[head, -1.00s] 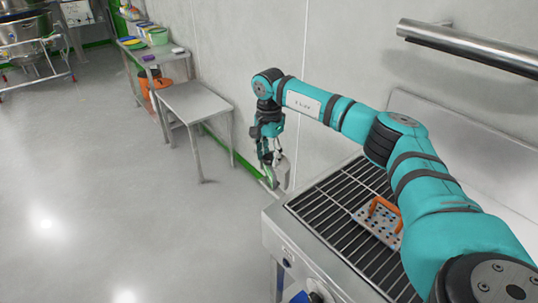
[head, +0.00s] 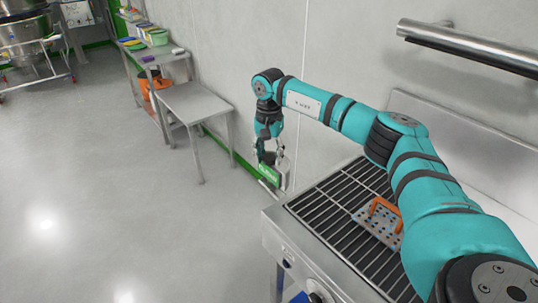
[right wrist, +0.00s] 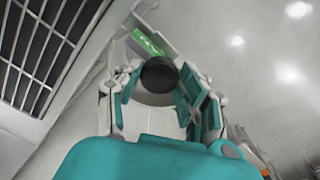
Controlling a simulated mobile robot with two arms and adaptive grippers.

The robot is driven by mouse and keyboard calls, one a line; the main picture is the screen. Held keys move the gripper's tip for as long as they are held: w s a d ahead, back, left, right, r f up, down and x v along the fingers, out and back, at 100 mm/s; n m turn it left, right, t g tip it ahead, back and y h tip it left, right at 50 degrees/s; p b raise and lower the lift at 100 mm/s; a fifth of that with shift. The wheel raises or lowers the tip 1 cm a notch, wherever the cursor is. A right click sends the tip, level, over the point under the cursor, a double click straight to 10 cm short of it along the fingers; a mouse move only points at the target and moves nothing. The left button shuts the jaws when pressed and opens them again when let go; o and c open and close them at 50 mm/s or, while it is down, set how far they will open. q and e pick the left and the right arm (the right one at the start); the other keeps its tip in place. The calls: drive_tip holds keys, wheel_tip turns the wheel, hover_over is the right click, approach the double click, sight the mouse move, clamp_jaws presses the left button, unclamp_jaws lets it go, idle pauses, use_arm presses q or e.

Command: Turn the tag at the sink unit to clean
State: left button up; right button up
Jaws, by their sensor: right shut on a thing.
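The tag (head: 269,174) hangs at the far left corner of the sink unit (head: 290,232). In the head view it shows a green face with small white lettering, which is too small to read surely. My right gripper (head: 268,153) is shut on the tag from above. In the right wrist view a black round part (right wrist: 158,75) sits between my fingers, and part of the green tag face (right wrist: 147,42) shows just beyond it. The fingers hide some of the tag. My left gripper is not in view.
A perforated metal plate with an orange handle (head: 383,219) lies on the sink unit's black grating, beside my right arm. A bare steel table (head: 195,102) stands along the wall behind.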

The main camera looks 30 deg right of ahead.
drive_tip(key=shift+w+r, duration=0.15)
drive_tip(key=shift+r, duration=0.05)
drive_tip(key=o, duration=0.9)
drive_tip(key=shift+o, duration=1.3)
drive_tip(key=shift+f, duration=0.1)
wheel_tip(320, 180, up, 12)
